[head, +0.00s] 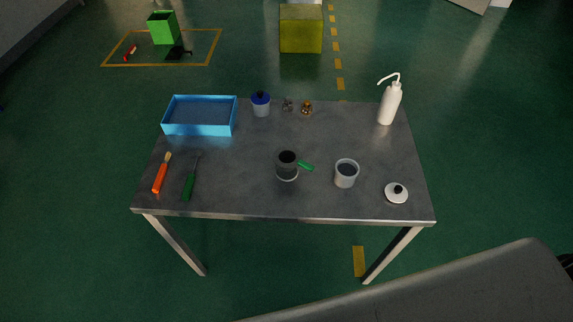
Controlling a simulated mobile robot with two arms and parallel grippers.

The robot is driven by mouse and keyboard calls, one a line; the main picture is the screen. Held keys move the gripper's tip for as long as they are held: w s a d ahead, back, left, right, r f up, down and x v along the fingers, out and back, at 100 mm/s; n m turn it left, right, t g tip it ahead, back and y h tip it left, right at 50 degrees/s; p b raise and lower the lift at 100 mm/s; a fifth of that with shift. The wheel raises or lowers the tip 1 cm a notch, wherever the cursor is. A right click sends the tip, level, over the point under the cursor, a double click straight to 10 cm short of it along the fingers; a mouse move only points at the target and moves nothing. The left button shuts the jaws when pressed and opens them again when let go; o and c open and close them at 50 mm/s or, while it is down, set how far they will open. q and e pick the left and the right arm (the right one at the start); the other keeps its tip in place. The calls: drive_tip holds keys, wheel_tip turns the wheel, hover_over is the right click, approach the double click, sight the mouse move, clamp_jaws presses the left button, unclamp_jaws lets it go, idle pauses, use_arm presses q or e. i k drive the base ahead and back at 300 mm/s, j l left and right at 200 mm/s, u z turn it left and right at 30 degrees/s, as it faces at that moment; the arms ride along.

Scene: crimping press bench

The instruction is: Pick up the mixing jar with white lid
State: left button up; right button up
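A light grey open jar (346,177) stands upright on the right half of the dark table (240,165), and its inside looks dark. A white lid with a black knob (396,196) lies on the table to the right of this jar, apart from it. Another jar, closed with a blue lid (260,100), stands at the back, beside the blue tray. No jar in view wears a white lid. Neither of my grippers shows in the head view.
A dark cup with a green handle (287,166) stands left of the open jar. A blue tray (200,129), white squeeze bottle (389,105), small metal parts (306,109), orange-handled brush (159,179) and green-handled tool (188,186) are also on the table.

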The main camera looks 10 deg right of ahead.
sight(346, 170)
drive_tip(key=z, duration=0.95)
